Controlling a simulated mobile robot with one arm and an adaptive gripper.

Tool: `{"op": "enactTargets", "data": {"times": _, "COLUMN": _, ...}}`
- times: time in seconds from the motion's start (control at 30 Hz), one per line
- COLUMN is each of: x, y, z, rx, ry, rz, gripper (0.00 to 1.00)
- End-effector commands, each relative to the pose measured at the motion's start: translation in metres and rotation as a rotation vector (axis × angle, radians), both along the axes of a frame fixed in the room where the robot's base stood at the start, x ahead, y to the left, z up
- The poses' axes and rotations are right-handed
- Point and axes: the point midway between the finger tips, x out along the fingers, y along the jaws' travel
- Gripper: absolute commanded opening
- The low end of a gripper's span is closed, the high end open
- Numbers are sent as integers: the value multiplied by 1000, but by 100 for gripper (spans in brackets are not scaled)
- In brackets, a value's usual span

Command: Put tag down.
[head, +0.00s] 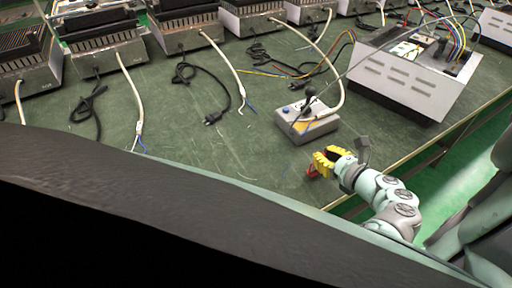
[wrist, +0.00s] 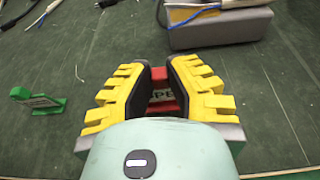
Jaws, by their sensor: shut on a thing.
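My gripper (head: 328,160) has yellow ribbed fingers with black pads. It is near the right front edge of the green workbench (head: 245,145). In the wrist view my gripper (wrist: 161,72) is shut on a red tag (wrist: 160,76) with a pale band and dark letters, partly hidden by the fingers. The red tag also shows below the fingers in the head view (head: 312,172). It is at or just above the bench top; I cannot tell whether it touches.
A grey control box (head: 306,122) with a black knob stands just beyond my gripper. A white-panelled unit (head: 413,82) stands at the back right. Loose cables lie behind.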

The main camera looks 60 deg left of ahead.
Motion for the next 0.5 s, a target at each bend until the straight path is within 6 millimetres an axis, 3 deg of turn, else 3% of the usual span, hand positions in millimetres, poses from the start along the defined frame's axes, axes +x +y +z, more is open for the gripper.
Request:
{"op": "enactTargets", "data": {"times": 0.03, "x": -1, "y": -2, "z": -14, "rx": -2, "ry": -1, "rz": 3, "gripper": 0}}
{"op": "enactTargets", "data": {"times": 0.1, "x": 0, "y": -4, "z": -20, "rx": -2, "ry": 0, "rz": 0, "gripper": 0}}
{"op": "enactTargets", "data": {"times": 0.5, "x": 1, "y": -7, "z": -20, "rx": 0, "ry": 1, "rz": -1, "gripper": 0}}
